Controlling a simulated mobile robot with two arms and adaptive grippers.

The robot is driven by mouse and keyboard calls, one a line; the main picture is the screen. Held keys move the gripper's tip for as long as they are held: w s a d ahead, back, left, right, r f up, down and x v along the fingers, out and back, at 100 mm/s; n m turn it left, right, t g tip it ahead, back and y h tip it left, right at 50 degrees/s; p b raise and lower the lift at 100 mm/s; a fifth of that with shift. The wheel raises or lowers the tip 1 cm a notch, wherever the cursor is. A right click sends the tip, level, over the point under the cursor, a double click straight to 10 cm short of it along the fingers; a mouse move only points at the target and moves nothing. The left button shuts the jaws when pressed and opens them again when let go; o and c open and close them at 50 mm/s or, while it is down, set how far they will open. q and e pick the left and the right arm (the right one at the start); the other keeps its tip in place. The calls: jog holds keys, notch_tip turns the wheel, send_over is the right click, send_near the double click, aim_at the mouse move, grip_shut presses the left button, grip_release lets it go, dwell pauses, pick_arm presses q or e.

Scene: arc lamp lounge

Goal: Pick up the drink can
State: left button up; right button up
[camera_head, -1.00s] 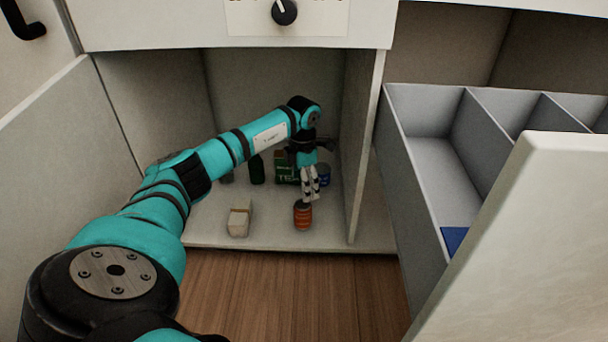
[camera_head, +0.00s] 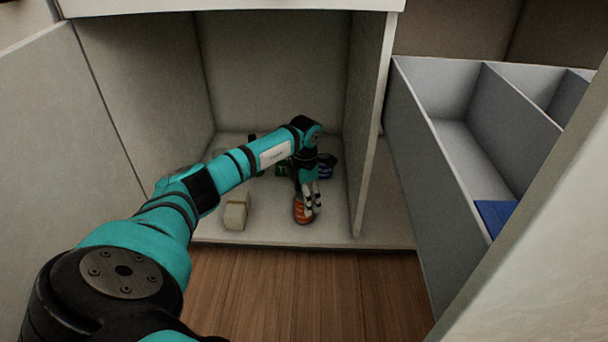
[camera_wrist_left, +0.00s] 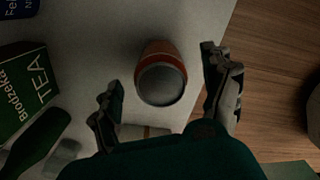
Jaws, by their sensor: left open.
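The drink can (camera_head: 301,212) is orange-red with a dark band and stands upright on the cabinet floor near its front edge. In the left wrist view the can (camera_wrist_left: 162,74) shows its grey top, between and a little beyond the two fingers. My left gripper (camera_head: 312,205) is open and reaches down over the can from above. In the left wrist view its fingers (camera_wrist_left: 168,85) stand apart on either side of the can, with a gap showing on both sides. The can is partly covered by the fingers in the head view. My right gripper is not in view.
A pale block (camera_head: 236,211) stands left of the can. Behind are a green tea box (camera_wrist_left: 22,90), a dark green bottle (camera_wrist_left: 38,140) and a blue can (camera_wrist_left: 18,8). The cabinet's right wall (camera_head: 369,130) is close. An open grey drawer (camera_head: 412,150) stands to the right.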

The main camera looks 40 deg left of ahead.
aim_at(300, 216)
pick_arm(q)
notch_tip(300, 216, down, 6)
jog(key=b, duration=0.4)
jog(key=shift+r, duration=0.1)
jog(key=c, duration=1.1)
